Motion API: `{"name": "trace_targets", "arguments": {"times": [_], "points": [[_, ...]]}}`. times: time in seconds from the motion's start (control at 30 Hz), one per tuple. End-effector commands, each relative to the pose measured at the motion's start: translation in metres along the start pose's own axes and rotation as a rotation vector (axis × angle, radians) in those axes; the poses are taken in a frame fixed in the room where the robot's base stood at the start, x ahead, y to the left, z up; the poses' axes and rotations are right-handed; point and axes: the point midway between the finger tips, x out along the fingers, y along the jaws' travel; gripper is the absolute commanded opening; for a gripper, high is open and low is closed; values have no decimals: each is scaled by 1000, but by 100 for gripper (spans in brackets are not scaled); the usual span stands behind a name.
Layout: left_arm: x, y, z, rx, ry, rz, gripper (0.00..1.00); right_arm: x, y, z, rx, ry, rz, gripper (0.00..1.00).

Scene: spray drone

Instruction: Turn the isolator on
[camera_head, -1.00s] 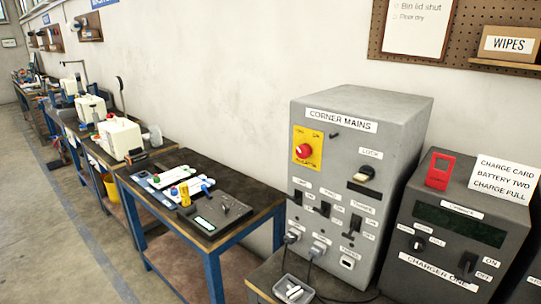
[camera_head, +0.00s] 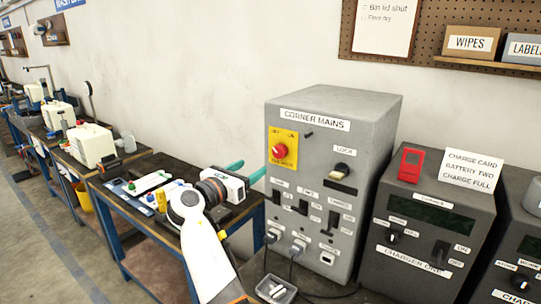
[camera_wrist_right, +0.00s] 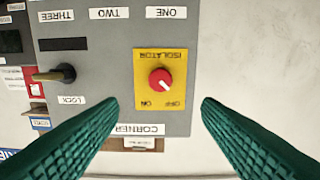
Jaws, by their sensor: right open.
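The isolator is a red rotary knob (camera_head: 280,151) on a yellow plate (camera_head: 284,139) at the upper left of the grey CORNER MAINS box (camera_head: 330,105). In the right wrist view the red knob (camera_wrist_right: 160,80) shows upside down, with OFF and ON printed below it and ISOLATOR above. Its white pointer mark slants; I cannot tell its setting. My right gripper (camera_head: 251,171) has green fingers and is just left of the knob. In the wrist view the right gripper (camera_wrist_right: 160,108) is open, fingers apart on either side of the plate, empty and not touching the knob. My left gripper is not in view.
The lock key (camera_head: 345,169) sticks out to the right of the isolator. Switches and plugged cables are below it. A charger box (camera_head: 425,225) with a red tag (camera_head: 411,165) stands to the right. A workbench with small tools is at the left.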

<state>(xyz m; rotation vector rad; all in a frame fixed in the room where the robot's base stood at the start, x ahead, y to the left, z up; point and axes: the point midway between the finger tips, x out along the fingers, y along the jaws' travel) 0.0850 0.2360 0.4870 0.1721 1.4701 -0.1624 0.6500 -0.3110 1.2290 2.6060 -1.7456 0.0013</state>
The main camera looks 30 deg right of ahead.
Motion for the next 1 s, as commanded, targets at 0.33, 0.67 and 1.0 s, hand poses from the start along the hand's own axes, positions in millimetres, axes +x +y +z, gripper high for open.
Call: {"name": "trace_targets", "arguments": {"times": [0.33,0.67,1.0], "points": [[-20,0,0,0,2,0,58,66,1,-2,0,-1,1,59],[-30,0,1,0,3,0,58,109,0,1,2,-2,-1,59],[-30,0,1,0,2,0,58,114,0,2,3,-3,-2,59]]}}
